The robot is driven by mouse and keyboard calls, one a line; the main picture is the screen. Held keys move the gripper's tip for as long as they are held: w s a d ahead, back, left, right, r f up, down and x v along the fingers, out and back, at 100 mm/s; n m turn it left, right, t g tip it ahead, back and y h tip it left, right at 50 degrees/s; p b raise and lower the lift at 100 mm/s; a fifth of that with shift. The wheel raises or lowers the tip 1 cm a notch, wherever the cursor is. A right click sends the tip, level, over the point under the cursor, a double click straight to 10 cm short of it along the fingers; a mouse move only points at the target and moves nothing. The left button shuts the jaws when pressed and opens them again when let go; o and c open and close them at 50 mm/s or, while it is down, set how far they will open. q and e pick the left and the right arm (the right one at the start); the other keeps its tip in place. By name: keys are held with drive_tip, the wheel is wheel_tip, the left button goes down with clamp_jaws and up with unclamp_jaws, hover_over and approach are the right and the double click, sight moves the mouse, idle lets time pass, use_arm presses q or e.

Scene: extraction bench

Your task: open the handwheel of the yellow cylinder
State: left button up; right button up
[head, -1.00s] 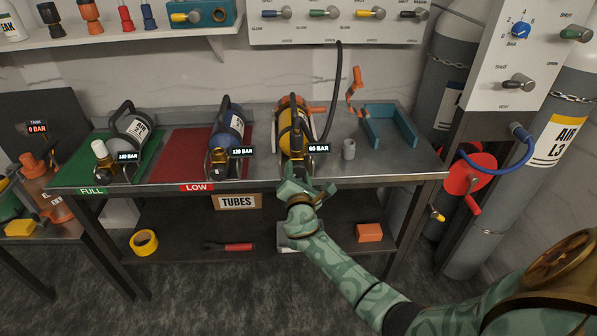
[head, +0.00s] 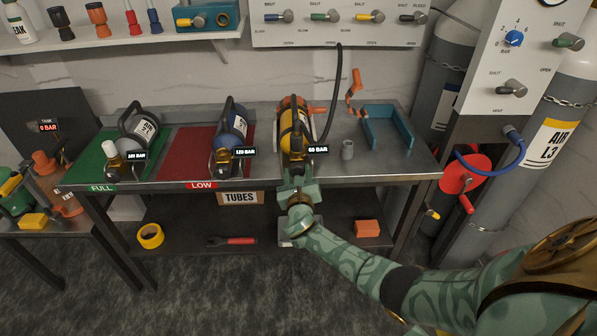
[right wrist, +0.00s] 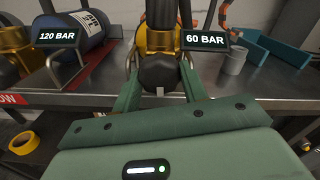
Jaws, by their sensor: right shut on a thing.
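My right gripper (head: 297,178) reaches up to the bench's front edge. In the right wrist view its green fingers (right wrist: 160,82) stand on either side of the handwheel, shut on it. In the head view the gripper and valve partly hide the handwheel. My left gripper is not in view.
A black hose (head: 337,95) rises behind the yellow cylinder. A grey cup (head: 347,150) and a blue open holder (head: 385,140) stand to the right.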

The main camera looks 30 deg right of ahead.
drive_tip(key=n+p, duration=0.1)
drive_tip(key=n, duration=0.3)
drive_tip(key=shift+s+f+n+p, duration=0.1)
drive_tip(key=shift+n+p, duration=0.2)
drive_tip(key=shift+p, duration=0.05)
drive_tip(key=n+p, duration=0.1)
drive_tip(key=n, duration=0.3)
drive_tip(key=shift+n, duration=0.3)
drive_tip(key=n+p, duration=0.1)
drive_tip(key=n, duration=0.3)
drive_tip(key=shift+p, duration=0.35)
drive_tip(key=shift+n+p, duration=0.3)
drive_tip(key=shift+n, duration=1.8)
drive_tip(key=o, duration=1)
drive_tip(key=shift+d, duration=0.1)
